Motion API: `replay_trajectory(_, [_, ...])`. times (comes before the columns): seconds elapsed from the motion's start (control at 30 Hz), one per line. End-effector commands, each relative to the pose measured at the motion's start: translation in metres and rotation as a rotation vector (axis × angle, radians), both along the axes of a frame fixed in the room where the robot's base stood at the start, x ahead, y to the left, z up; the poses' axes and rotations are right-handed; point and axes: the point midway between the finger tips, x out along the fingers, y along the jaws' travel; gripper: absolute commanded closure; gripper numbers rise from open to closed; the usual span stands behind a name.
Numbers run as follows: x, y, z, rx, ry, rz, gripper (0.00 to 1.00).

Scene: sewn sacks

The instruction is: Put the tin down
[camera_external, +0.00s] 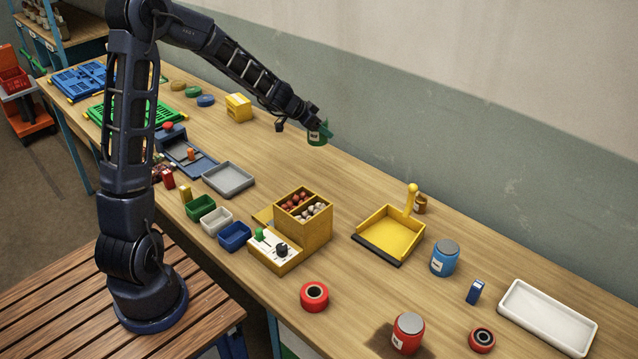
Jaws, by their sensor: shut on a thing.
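A small green tin (317,138) is held by my gripper (318,128) toward the back of the bench, near the wall. The gripper is shut on it. The tin looks upright, and I cannot tell whether its base touches the bench or hangs just above it. Its upper part is partly hidden by the gripper. A blue tin (445,259) with a grey lid and a red tin (407,334) with a grey lid stand at the right part of the wooden bench (350,175).
A yellow dustpan (391,237), a yellow divided box (304,222), a grey tray (229,179) and a white tray (545,318) stand on the bench. A yellow block (239,108) is left of the gripper. The bench around and right of the green tin is clear.

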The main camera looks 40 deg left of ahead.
Motion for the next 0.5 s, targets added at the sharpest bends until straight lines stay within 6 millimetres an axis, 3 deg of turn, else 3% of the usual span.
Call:
replay_trajectory(0.2, [-0.017,0.035,0.034,0.002,-0.004,-0.012,0.74])
replay_trajectory(0.5, [-0.049,0.070,0.065,0.001,-0.003,-0.029,0.74])
